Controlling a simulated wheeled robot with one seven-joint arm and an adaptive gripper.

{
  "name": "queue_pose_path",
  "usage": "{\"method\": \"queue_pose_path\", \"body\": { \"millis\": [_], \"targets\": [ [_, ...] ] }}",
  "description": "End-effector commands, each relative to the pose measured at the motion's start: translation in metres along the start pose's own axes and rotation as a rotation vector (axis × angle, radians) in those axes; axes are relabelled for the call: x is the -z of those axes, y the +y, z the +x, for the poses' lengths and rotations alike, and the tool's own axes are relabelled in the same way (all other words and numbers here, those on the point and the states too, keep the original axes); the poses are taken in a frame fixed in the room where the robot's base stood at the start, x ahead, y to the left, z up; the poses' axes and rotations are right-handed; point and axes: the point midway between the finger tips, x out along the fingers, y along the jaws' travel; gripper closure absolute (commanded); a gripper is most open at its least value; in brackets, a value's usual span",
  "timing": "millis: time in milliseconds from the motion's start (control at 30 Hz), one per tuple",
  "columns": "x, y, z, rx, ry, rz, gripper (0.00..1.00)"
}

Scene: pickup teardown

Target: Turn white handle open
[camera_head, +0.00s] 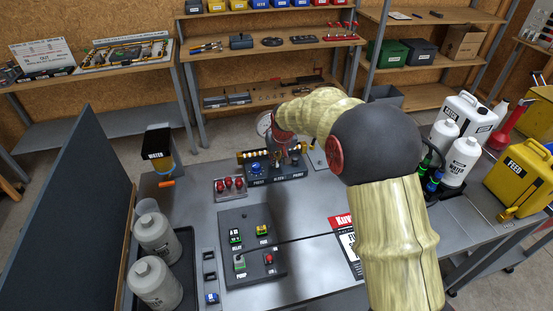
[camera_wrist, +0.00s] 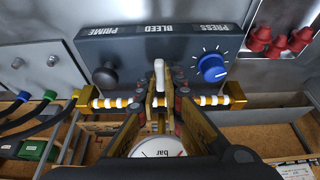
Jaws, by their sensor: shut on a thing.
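The white handle (camera_wrist: 159,70) stands up in the middle of the dark valve panel (camera_wrist: 135,44), under the BLEED label, in the wrist view. My gripper (camera_wrist: 160,98) has its two fingers close together on either side of the handle's lower part, shut on it. The handle's upper end shows above the fingertips; its base is hidden. In the head view my gripper (camera_head: 292,150) is over the panel (camera_head: 290,176) at the table's back, and my arm hides the handle there.
A blue knob (camera_wrist: 211,67) and a black knob (camera_wrist: 105,75) flank the handle. A brass pipe with white bands (camera_wrist: 211,100) crosses behind my fingers. A round gauge (camera_wrist: 158,148) is close below. Red knobs (camera_head: 230,184) stand left of the panel. White bottles (camera_head: 459,162) stand at right.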

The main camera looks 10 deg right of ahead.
Motion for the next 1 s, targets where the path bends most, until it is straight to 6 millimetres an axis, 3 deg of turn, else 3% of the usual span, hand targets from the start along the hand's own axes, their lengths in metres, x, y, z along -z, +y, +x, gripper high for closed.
{"method": "queue_pose_path", "body": {
  "millis": [367,1000],
  "targets": [
    [0.0010,0.0034,0.0001,0.074,0.002,-0.177,1.00],
    [0.0037,0.0085,0.0026,0.305,0.001,-0.735,1.00]
  ]
}}
